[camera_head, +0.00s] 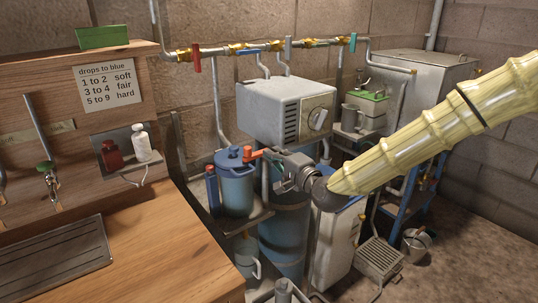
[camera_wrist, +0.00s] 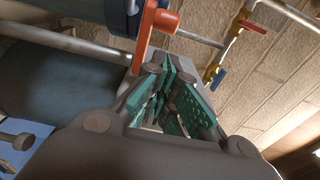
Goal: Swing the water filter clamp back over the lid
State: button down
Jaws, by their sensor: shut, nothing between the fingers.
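The water filter is a blue canister (camera_head: 236,190) with a blue knobbed lid (camera_head: 233,157), standing on a small shelf in the head view. An orange-red clamp (camera_head: 252,154) is at the right edge of the lid and points right, towards my gripper (camera_head: 275,155). In the wrist view the clamp (camera_wrist: 150,35) stands out from the dark blue filter body (camera_wrist: 75,8), just beyond the fingertips. My gripper (camera_wrist: 168,80) is shut and empty, with its teal pads close together. I cannot tell whether the fingers touch the clamp.
A wooden bench (camera_head: 150,260) is at the left. A grey box with a dial (camera_head: 287,112) is behind and above my gripper. Pipes with coloured valve handles (camera_head: 196,62) run along the wall. A blue tank (camera_head: 284,235) is below, and a metal bucket (camera_head: 416,242) stands on the floor at right.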

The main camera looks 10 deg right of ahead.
jog(key=a+b+v, duration=0.1)
jog(key=v, duration=0.9)
jog(key=s+f+n+g+h+p, duration=0.15)
jog(key=s+f+n+g, duration=0.35)
jog(key=f, duration=1.1)
jog(key=s+f+n+g+h, duration=0.15)
jog(key=s+f+g, duration=0.25)
jog(key=s+f, duration=0.75)
jog(key=s+d+f+n+g+h+p, duration=0.1)
jog(key=s+d+f+n+g+h, duration=0.1)
jog(key=s+f, duration=0.8)
jog(key=s+d+f+n+g+h, duration=0.2)
jog(key=s+d+f+n+g, duration=0.2)
jog(key=s+f, duration=0.7)
jog(key=shift+s+g+p, duration=0.4)
jog(key=shift+s+g, duration=0.2)
jog(key=shift+s, duration=0.25)
